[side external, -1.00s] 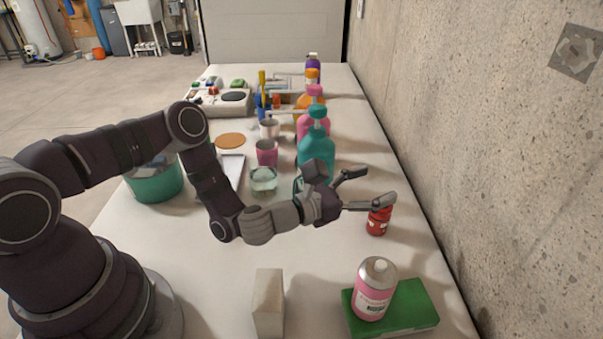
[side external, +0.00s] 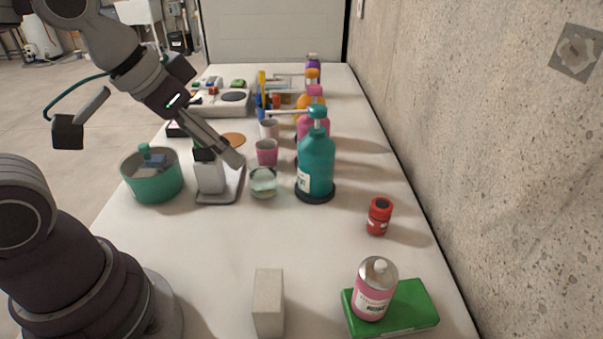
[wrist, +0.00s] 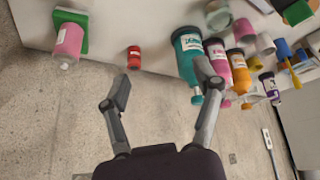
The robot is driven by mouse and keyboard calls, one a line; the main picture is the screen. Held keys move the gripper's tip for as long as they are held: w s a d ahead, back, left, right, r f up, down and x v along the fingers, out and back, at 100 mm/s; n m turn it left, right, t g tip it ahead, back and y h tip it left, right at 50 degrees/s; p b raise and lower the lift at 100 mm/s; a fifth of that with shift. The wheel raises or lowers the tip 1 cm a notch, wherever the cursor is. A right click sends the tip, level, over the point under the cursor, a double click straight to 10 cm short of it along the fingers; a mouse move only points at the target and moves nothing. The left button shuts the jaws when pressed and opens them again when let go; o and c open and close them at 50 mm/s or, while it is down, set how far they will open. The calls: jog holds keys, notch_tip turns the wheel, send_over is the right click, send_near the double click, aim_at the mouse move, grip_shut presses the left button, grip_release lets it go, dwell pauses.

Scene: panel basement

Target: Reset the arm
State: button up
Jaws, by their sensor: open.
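My gripper (side external: 152,145) is raised above the left side of the table in the side external view. Its two fingers are spread wide with nothing between them. One finger hangs out past the table's left edge, and the other shows in front of the small grey tray (side external: 232,190) from this angle. In the wrist view my gripper (wrist: 163,82) is also open and empty. That view looks over the teal pump bottle (wrist: 190,60), the red jar (wrist: 134,57) and the pink bottle (wrist: 68,42), all apart from the fingers.
A teal tub (side external: 152,186) and a white block-like item (side external: 208,176) stand near the arm. A glass bowl (side external: 263,184) and pink cup (side external: 266,153) are mid-table. A green box (side external: 418,308) and pale block (side external: 268,300) are in front. A concrete wall (side external: 480,140) bounds the right.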

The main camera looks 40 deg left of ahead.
jog(key=s, duration=0.1)
jog(key=a, duration=0.1)
jog(key=s+a, duration=0.1)
jog(key=shift+s+r+y, duration=0.25)
jog(key=shift+s+y, duration=0.1)
jog(key=shift+y, duration=0.05)
dwell(0.9)
